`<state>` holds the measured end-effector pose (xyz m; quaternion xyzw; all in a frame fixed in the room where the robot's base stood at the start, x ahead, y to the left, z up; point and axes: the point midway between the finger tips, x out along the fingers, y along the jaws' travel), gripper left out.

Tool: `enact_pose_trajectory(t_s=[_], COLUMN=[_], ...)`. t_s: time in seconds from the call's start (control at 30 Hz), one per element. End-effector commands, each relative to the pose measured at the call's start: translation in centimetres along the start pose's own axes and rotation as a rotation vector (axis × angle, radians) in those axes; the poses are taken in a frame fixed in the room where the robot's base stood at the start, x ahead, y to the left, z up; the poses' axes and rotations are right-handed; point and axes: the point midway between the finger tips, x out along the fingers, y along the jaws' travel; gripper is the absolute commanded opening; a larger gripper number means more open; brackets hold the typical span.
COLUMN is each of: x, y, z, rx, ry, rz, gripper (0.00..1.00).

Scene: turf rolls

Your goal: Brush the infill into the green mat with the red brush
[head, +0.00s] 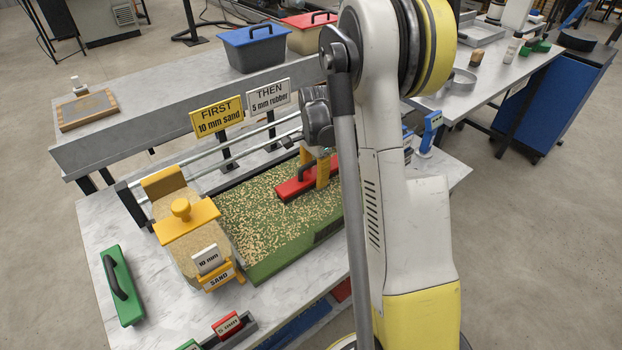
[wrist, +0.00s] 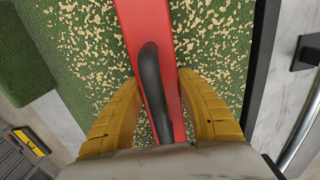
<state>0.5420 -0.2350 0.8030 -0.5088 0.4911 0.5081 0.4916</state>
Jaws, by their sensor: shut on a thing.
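The green mat (head: 262,262) lies on the near table, with tan infill grains scattered thickly over its pile. The red brush (head: 291,187) is on or just above the mat toward its back right; I cannot tell whether its underside touches. My gripper (head: 314,172) is shut on the brush, with yellow fingers on both sides of it. In the wrist view the red brush (wrist: 140,22) runs lengthwise between the fingers, its black handle (wrist: 153,85) upright along the middle. My arm hides the mat's right part in the head view.
A yellow-topped sand spreader (head: 186,222) stands at the mat's left end, near rails. A green brush (head: 122,287) lies at the table's left. Yellow (head: 217,116) and white (head: 269,96) signs stand behind the mat. Blue (head: 253,46) and red (head: 308,33) tubs stand farther back.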

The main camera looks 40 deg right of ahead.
Motion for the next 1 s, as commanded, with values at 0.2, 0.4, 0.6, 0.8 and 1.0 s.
enact_pose_trajectory(t_s=[0.2,0.4,0.6,0.8,1.0], x=[0.0,0.0,0.0,0.0,0.0], y=[0.0,0.0,0.0,0.0,0.0], z=[0.2,1.8,3.2,3.2,2.5], rx=[-0.001,-0.002,-0.001,0.000,0.001], ry=[0.000,0.000,0.000,0.000,0.000], rz=[0.000,0.000,0.000,0.000,0.000], gripper=[0.03,0.03,0.03,0.03,0.03])
